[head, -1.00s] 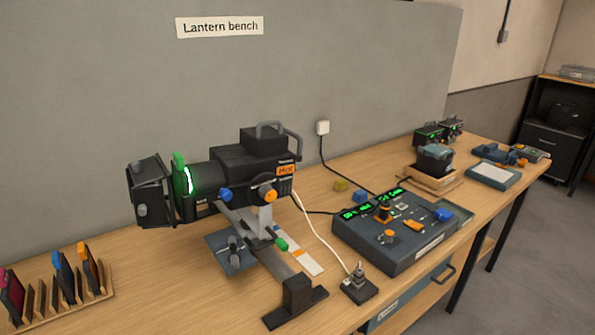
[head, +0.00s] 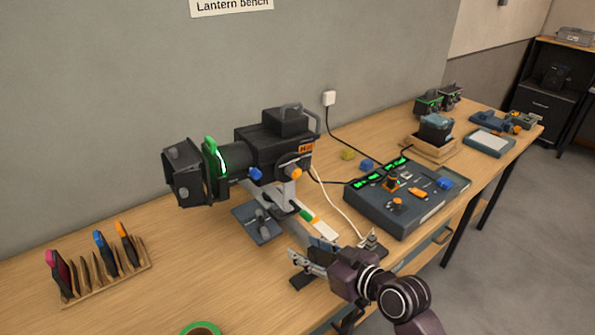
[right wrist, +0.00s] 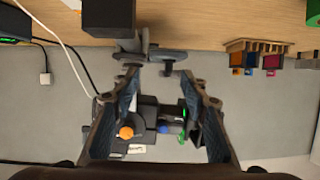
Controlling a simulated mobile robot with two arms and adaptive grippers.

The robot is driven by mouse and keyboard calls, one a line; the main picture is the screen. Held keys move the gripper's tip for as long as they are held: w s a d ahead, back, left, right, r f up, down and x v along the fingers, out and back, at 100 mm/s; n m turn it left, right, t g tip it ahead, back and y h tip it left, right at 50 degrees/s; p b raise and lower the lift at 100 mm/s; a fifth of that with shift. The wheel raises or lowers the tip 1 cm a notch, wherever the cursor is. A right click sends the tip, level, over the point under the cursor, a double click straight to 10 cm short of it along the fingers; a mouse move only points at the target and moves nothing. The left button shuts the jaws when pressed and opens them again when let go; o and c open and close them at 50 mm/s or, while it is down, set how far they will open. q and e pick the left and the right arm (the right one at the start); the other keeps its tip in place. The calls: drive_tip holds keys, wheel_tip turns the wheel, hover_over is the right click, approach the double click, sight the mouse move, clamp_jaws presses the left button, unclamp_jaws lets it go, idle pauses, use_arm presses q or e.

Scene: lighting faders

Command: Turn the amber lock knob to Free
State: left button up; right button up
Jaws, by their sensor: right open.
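The amber knob (head: 296,173) is on the near side of the black lantern (head: 270,145), right of a blue knob (head: 255,173). I cannot read its setting. In the right wrist view the amber knob (right wrist: 126,132) shows beyond my open fingers, with the blue knob (right wrist: 169,128) beside it. My right gripper (head: 308,254) is open and empty. It is in front of and below the lantern, near the foot of its rail, apart from the knob. My left gripper is not in view.
The control desk (head: 375,210) with its own orange knobs stands to the right. A small black device (head: 372,244) with a white cable lies behind my right wrist. A wooden rack (head: 105,287) of coloured frames is at the left. A green ring (head: 200,328) lies at the front edge.

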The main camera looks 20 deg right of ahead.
sight(297, 173)
drive_tip(key=w+d+r+t, duration=0.2)
drive_tip(key=w+r, duration=0.1)
drive_tip(key=r, duration=0.3)
drive_tip(key=w+d+r+t, duration=0.2)
drive_tip(key=w+r, duration=0.2)
drive_tip(key=r, duration=0.2)
drive_tip(key=shift+m, duration=0.3)
drive_tip(key=p+x, duration=0.1)
drive_tip(key=x, duration=0.1)
drive_tip(key=p+x, duration=0.1)
drive_tip(key=x, duration=0.2)
drive_tip(key=shift+w+a+r+p, duration=0.15)
drive_tip(key=shift+w+r+p, duration=0.05)
drive_tip(key=shift+r+p, duration=0.1)
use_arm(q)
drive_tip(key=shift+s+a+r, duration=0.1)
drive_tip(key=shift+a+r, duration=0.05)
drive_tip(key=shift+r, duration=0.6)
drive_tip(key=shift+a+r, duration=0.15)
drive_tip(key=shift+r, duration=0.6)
use_arm(e)
drive_tip(key=shift+w+a+f, duration=0.15)
drive_tip(key=shift+w+a, duration=0.05)
drive_tip(key=shift+w, duration=0.4)
drive_tip(key=shift+c, duration=0.5)
clamp_jaws()
